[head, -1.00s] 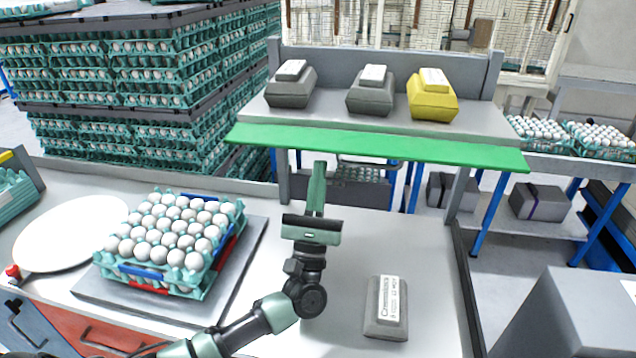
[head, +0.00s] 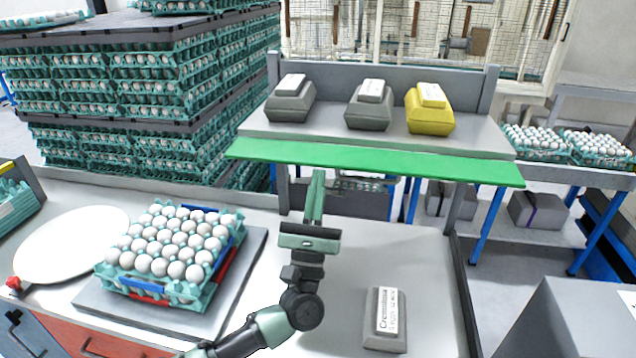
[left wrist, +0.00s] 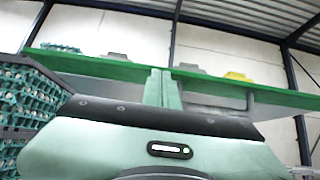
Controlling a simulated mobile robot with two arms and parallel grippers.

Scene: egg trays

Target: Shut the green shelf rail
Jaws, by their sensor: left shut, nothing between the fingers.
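The green rail (head: 375,163) runs along the front of the raised shelf (head: 455,142) and juts outward from its front edge. The cartons behind it are uncovered. My left gripper (head: 317,178) is shut and empty, pointing up and away from me. Its fingertips are just below the rail's lower edge, left of its middle; I cannot tell whether they touch. In the left wrist view the shut fingers (left wrist: 161,80) overlap the underside of the green rail (left wrist: 110,68). My right gripper is not in view.
Two grey cartons (head: 290,103) and a yellow carton (head: 429,112) sit on the shelf. An egg tray (head: 205,295) is on the bench at left, beside a white disc (head: 70,240). A grey carton (head: 385,335) lies at front right. Stacked egg trays stand behind at left.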

